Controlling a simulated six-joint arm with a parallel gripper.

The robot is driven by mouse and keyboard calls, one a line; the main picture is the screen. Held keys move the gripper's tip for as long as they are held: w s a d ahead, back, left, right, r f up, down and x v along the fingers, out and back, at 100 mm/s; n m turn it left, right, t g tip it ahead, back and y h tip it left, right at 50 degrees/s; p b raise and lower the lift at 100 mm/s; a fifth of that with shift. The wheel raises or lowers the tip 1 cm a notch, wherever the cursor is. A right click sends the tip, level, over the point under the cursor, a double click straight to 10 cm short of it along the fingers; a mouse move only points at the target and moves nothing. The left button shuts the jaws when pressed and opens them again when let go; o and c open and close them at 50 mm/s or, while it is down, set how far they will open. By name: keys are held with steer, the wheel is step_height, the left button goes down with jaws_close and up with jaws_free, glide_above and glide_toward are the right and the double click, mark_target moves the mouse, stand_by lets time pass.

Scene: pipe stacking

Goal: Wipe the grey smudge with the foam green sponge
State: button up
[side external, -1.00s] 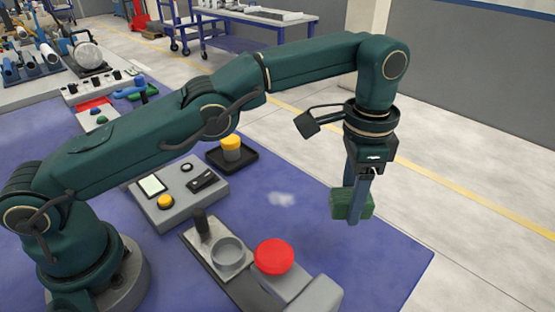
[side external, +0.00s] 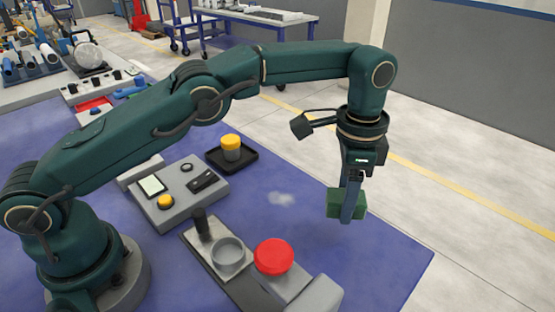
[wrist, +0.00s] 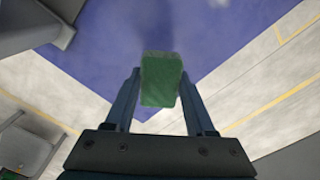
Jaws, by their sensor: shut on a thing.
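The grey smudge (side external: 281,199) is a pale patch on the blue mat (side external: 385,262) in the side view. The green sponge (side external: 360,203) is held between the fingers of my gripper (side external: 346,213), to the right of the smudge and above the mat's right part. The wrist view also shows the sponge (wrist: 160,79) between the two fingers of my gripper (wrist: 160,88). My gripper points down. I cannot clearly make out the smudge in the wrist view.
A grey control box (side external: 180,196) with a yellow button, a black tray (side external: 218,160) with a yellow-topped cylinder (side external: 231,147), and a fixture with a red round top (side external: 273,256) stand left of and in front of the smudge. The mat between smudge and sponge is clear.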

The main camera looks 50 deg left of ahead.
steer(key=r, duration=0.1)
glide_above(295, 208)
steer(key=n, duration=0.1)
steer(key=shift+f, duration=3.9)
steer(key=shift+a+r, duration=0.1)
steer(key=shift+a, duration=0.7)
jaws_close()
steer(key=shift+a+r, duration=0.15)
steer(key=shift+a, duration=2.85)
steer(key=shift+d, duration=3.6)
steer(key=shift+w+d+r, duration=0.1)
steer(key=shift+d+r, duration=0.05)
steer(key=shift+r, duration=0.4)
steer(key=shift+d+r, duration=0.15)
steer(key=shift+r, duration=3.25)
